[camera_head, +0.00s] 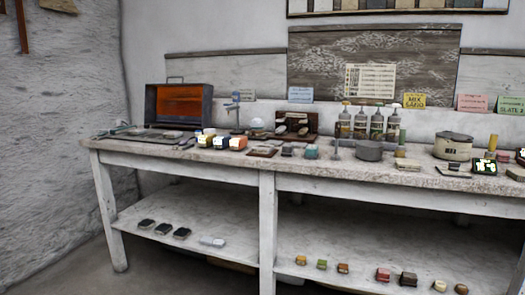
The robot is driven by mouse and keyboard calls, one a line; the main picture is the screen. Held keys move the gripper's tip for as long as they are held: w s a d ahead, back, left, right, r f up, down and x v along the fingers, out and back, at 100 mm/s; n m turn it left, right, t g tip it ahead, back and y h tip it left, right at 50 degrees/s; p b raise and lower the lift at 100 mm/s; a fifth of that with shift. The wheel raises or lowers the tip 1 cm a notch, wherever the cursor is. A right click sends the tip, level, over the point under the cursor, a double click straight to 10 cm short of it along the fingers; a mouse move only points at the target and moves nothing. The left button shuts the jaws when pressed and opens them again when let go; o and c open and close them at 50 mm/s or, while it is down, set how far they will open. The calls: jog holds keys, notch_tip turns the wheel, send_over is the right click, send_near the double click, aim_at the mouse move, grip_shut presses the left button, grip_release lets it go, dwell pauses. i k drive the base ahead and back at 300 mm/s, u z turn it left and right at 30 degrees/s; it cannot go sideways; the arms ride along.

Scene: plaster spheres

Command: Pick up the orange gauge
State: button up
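I cannot make out for certain which thing is the orange gauge. A small orange block (238,143) sits near the front edge of the workbench (330,180), at the right end of a row of small coloured blocks. A larger dark box (206,103) with an orange inside or face stands at the bench's back left. A small orange-yellow piece (300,260) lies on the lower shelf (240,225). All of these are too small or unclear to show a dial. My gripper is not in view.
Several bottles (377,126) stand along the back of the bench. A grey round pot (369,151) and a lidded tin (453,147) stand to the right. Dark pads (163,229) and small blocks (383,275) lie on the lower shelf. Floor shows at the lower left.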

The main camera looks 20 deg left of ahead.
aim_at(238, 143)
jog(key=u, duration=2)
jog(key=i, duration=2.75)
jog(key=z, duration=2.85)
